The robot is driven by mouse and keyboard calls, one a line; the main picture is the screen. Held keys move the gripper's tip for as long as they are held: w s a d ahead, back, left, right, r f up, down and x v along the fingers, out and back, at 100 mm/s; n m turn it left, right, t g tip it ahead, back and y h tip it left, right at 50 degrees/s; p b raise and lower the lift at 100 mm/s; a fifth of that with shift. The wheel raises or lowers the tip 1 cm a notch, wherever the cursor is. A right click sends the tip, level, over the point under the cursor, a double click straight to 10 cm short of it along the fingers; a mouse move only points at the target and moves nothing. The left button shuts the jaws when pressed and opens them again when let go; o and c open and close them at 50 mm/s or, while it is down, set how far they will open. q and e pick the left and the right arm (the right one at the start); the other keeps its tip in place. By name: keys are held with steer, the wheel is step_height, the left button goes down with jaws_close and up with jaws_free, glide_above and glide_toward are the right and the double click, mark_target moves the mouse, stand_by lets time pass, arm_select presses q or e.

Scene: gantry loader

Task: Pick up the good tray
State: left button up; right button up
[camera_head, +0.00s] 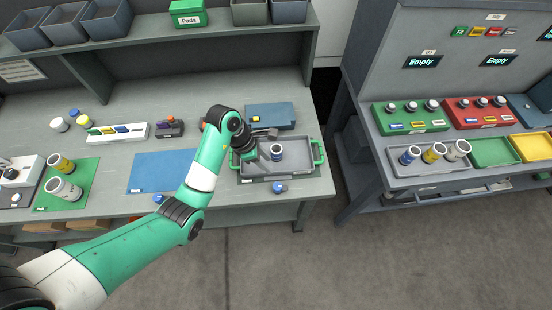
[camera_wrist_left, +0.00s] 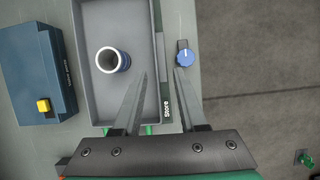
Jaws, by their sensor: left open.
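A grey tray (camera_head: 300,169) with green handles stands on the workbench, with a white and blue cylinder (camera_head: 276,152) upright in it. The same tray (camera_wrist_left: 90,20) and cylinder (camera_wrist_left: 108,60) show in the left wrist view. Part of a green handle shows near the gripper base there. My left gripper (camera_head: 264,158) is over the left part of this tray. Contact and height cannot be told. My right gripper is out of view. No tray is legibly marked good.
A blue box (camera_head: 270,115) lies behind the tray. A blue knob (camera_head: 280,188) is in front, near the bench edge. A blue mat (camera_head: 160,170) lies left. The right stand holds a grey tray (camera_head: 430,168), a green tray (camera_head: 492,152) and a yellow tray (camera_head: 532,146).

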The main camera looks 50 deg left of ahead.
mark_target(276, 170)
arm_select(q)
steer(key=x, duration=0.3)
steer(key=shift+w+f+b, duration=0.1)
steer(key=shift+b, duration=0.25)
steer(key=x, duration=0.1)
steer(key=b+x, duration=0.1)
steer(key=x, duration=0.1)
steer(key=b+x, duration=0.1)
steer(key=x, duration=0.1)
steer(key=shift+w+a+f, duration=0.15)
steer(key=shift+w+a, duration=0.05)
steer(key=shift+a, duration=0.05)
steer(key=shift+f, duration=0.15)
jaws_close()
stand_by(1.4)
